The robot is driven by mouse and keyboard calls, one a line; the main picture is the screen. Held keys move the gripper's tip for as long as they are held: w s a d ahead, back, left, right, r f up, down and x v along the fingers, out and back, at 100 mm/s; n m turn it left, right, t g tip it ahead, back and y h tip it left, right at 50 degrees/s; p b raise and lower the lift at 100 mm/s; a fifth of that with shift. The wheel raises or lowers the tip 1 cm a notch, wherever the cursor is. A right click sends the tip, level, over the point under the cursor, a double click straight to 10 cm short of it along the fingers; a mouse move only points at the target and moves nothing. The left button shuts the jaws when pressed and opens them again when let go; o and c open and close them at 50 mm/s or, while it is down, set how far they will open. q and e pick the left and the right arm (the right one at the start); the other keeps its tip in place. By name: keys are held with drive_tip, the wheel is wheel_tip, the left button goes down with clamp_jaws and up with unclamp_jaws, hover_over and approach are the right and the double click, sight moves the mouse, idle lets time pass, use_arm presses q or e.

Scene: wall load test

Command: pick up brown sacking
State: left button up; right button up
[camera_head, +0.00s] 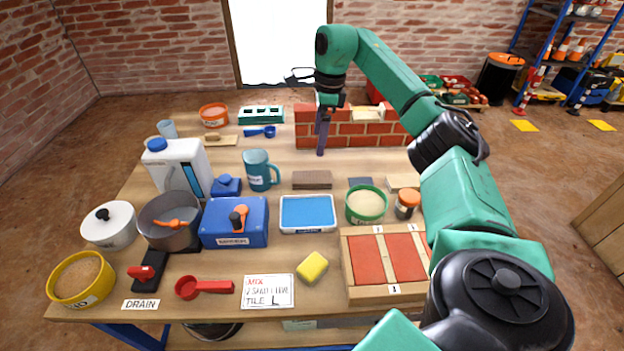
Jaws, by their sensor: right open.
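A flat brown rectangular piece (312,179), which looks like the brown sacking, lies on the table just behind the blue-lined tray. My right gripper (322,148) points down above the table, in front of the small brick wall and behind the brown piece. It is open, seen nearly edge-on, with nothing visible between its fingers. It appears apart from the brown piece. My left gripper is not in view.
The brick wall (358,135) stands behind. A teal mug (259,170) is left of the brown piece; the blue-lined tray (308,213) is in front. A dark flat piece (360,183) and a bowl of pale grains (366,204) are to its right. Bare table lies between wall and brown piece.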

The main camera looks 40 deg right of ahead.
sight(312, 177)
drive_tip(key=f+b, duration=0.1)
drive_tip(key=f, duration=0.3)
drive_tip(key=a+f+b, duration=0.1)
drive_tip(key=f, duration=0.3)
drive_tip(key=w+f+b, duration=0.1)
drive_tip(key=f, duration=0.3)
drive_tip(key=shift+a+f, duration=0.2)
drive_tip(key=shift+f, duration=0.15)
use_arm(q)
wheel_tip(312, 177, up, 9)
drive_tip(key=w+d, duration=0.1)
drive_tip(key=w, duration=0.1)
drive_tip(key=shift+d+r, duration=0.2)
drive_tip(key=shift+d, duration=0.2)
use_arm(e)
drive_tip(key=shift+r, duration=0.1)
drive_tip(key=c, duration=1.4)
